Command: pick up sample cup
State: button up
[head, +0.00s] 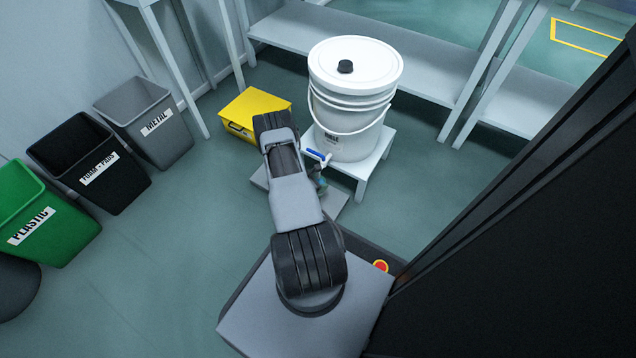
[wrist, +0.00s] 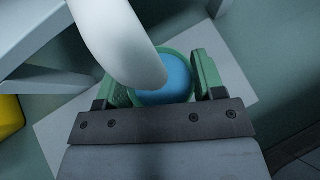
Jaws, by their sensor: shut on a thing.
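The sample cup (wrist: 172,84) shows in the wrist view as a round, blue-filled shape between the green fingers of my gripper (wrist: 162,78). The fingers are shut on it from both sides. I cannot tell whether the blue is the cup itself or its contents. A white curved spout-like part (wrist: 118,42) hangs over the cup and hides part of it. In the head view my arm mostly hides the gripper and cup, low beside the white bucket (head: 352,105) with its blue tap handle (head: 318,155).
The bucket stands on a small white stool (head: 375,160). A pale plate (head: 338,200) lies on the floor beneath my gripper. A yellow case (head: 255,108) sits left of the stool. Grey, black and green bins (head: 150,120) line the left. Floor between the bins and my arm is clear.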

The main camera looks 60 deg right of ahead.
jog(key=shift+r+p, duration=0.3)
jog(key=shift+r, duration=0.35)
jog(key=w+a+p, duration=0.2)
jog(key=w+a, duration=0.1)
jog(key=a, duration=0.5)
jog(key=w+a+p, duration=0.2)
jog(key=w+a, duration=0.2)
jog(key=a, duration=0.4)
jog(key=shift+a+f, duration=0.15)
jog(key=shift+a, duration=0.15)
